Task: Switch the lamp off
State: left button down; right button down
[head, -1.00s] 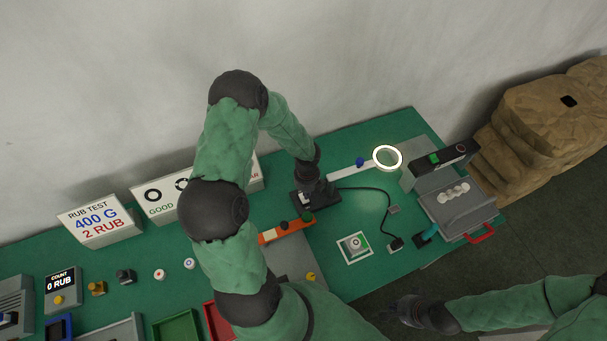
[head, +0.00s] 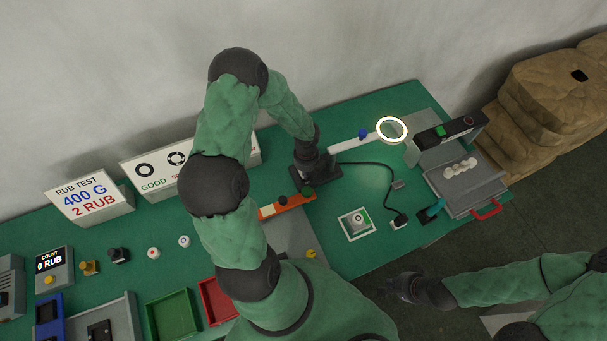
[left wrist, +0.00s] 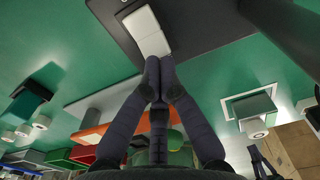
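The ring lamp (head: 391,130) stands at the far right part of the green bench, and its ring looks bright and lit. A cable runs from a dark base (head: 326,174) towards the bench's front. In the left wrist view, a white rocker-like switch (left wrist: 146,28) sits on the dark base (left wrist: 205,25). My left gripper (head: 305,182) is at this base; its fingers (left wrist: 159,62) are together and empty, with the tips at the switch's near end. I cannot tell if they press it. My right gripper (head: 392,285) hangs off the bench's front; its fingers are unclear.
A grey machine with a red handle (head: 487,209) stands right of the lamp. A framed pad (head: 356,223), an orange strip (head: 287,206) and a small black box (head: 398,222) lie nearby. Signs (head: 88,199) line the back. Trays (head: 172,316) fill the front left.

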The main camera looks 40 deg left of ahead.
pick_arm(q)
jog(key=shift+f+b, duration=0.45)
jog(key=shift+f, duration=0.25)
dwell(0.3)
notch_tip(320, 180, up, 4)
jog(key=p, duration=0.4)
jog(key=shift+r, duration=0.1)
notch_tip(320, 180, up, 12)
dwell(0.4)
jog(key=shift+f, duration=0.2)
dwell(0.4)
